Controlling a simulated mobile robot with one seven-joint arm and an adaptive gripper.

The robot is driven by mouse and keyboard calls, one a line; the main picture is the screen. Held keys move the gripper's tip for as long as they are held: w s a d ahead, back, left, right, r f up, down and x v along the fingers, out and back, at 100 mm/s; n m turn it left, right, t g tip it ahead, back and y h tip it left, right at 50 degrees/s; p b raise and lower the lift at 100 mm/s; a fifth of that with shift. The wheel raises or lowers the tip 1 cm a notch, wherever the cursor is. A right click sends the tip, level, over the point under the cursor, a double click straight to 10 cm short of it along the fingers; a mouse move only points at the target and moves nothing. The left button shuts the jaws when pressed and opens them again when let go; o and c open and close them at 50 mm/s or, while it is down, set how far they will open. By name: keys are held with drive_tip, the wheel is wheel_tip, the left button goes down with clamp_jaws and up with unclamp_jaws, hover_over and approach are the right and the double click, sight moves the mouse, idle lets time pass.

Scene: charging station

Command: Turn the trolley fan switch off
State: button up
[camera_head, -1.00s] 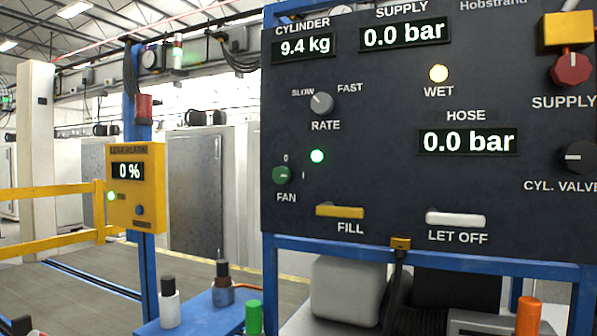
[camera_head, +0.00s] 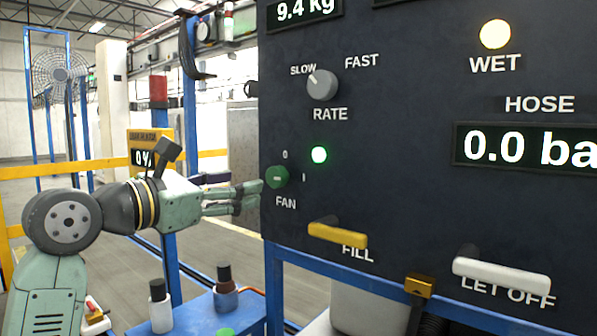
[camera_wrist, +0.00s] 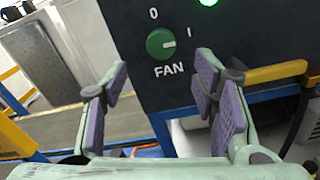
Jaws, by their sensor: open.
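The fan switch (camera_head: 277,177) is a round green knob at the left edge of the dark panel (camera_head: 400,120), above the label FAN. In the wrist view the fan switch (camera_wrist: 161,43) has its pale mark pointing right, towards the I, with the 0 above it. A green lamp (camera_head: 319,155) beside the switch is lit. My gripper (camera_head: 258,196) is at the panel's left edge, close to the switch. In the wrist view my open gripper (camera_wrist: 160,85) has its purple-padded fingers spread apart below and either side of the switch, with nothing between them. Contact with the panel cannot be told.
The grey RATE knob (camera_head: 322,84) is above the switch. The yellow FILL handle (camera_head: 337,235) sticks out below right, near my right finger in the wrist view. The white LET OFF handle (camera_head: 500,280) is farther right. Bottles stand on a blue trolley (camera_head: 195,315) below my gripper.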

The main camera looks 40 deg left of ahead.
sight(273, 178)
drive_tip(key=w+p, duration=0.1)
drive_tip(key=w, duration=0.1)
drive_tip(key=w+p, duration=0.1)
drive_tip(key=w, duration=0.2)
drive_tip(key=w+a+p, duration=0.1)
drive_tip(key=w, duration=0.2)
drive_tip(key=shift+w+r, duration=0.2)
drive_tip(key=shift+w, duration=0.05)
drive_tip(key=shift+w+f+p, duration=0.15)
drive_tip(key=shift+w+p, duration=0.15)
drive_tip(key=shift+w, duration=0.35)
drive_tip(key=shift+c, duration=0.4)
drive_tip(key=c, duration=1.1)
